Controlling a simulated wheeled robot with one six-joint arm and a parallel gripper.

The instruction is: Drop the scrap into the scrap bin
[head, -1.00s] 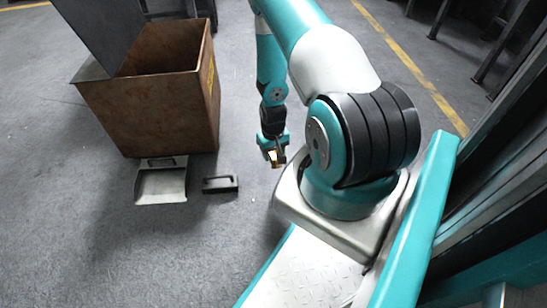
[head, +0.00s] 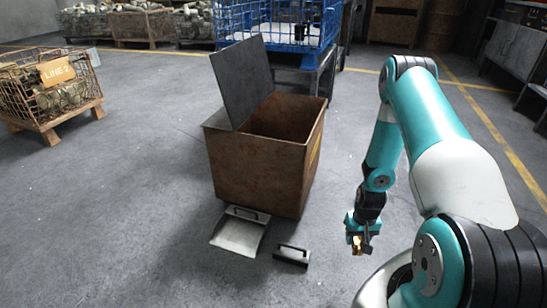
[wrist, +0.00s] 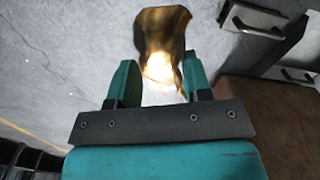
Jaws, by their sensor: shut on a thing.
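The scrap (wrist: 163,42) is a brown-gold, crumpled piece with a bright glint, held between the teal fingers of my gripper (wrist: 155,82) in the wrist view. In the head view my gripper (head: 359,243) hangs low over the floor, right of the bin and apart from it, with the small golden scrap (head: 357,246) at its tips. The scrap bin (head: 255,170) is a rusty brown box with its grey lid (head: 244,80) raised at the left and its top open. The bin's inside bottom is hidden.
A metal dustpan (head: 238,235) and a dark-handled brush (head: 291,255) lie on the floor in front of the bin. A wire crate (head: 50,85) stands far left, and a blue cage (head: 278,28) stands behind the bin. Floor between bin and crate is clear.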

